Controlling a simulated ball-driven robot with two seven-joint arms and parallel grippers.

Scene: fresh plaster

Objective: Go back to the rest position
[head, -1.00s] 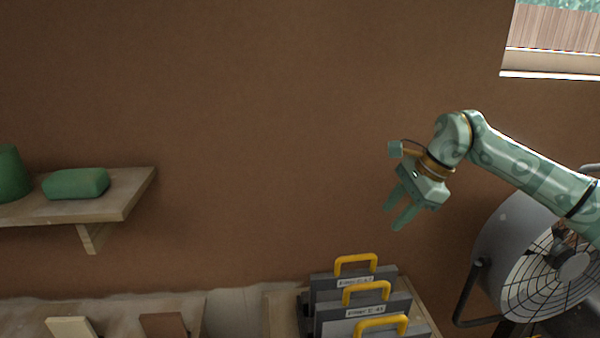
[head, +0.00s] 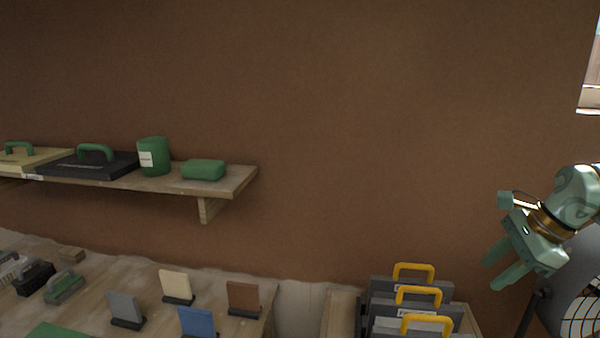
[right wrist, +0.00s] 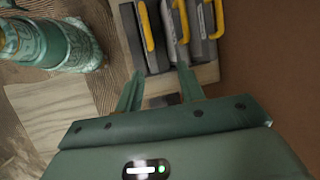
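My right gripper (head: 497,272) is at the right edge of the head view, in front of the brown wall and to the right of the yellow-handled cases. Its two fingers are apart with nothing between them. The right wrist view also shows the open, empty fingers (right wrist: 160,72), with the cases beyond them. My left gripper is in neither current view.
Grey cases with yellow handles (head: 413,272) stand in a wooden holder, beside a grey fan (head: 582,310). A wall shelf (head: 235,182) holds a green tub (head: 153,156) and a green block (head: 203,170). Below, a bench (head: 95,290) carries sample plates and brushes.

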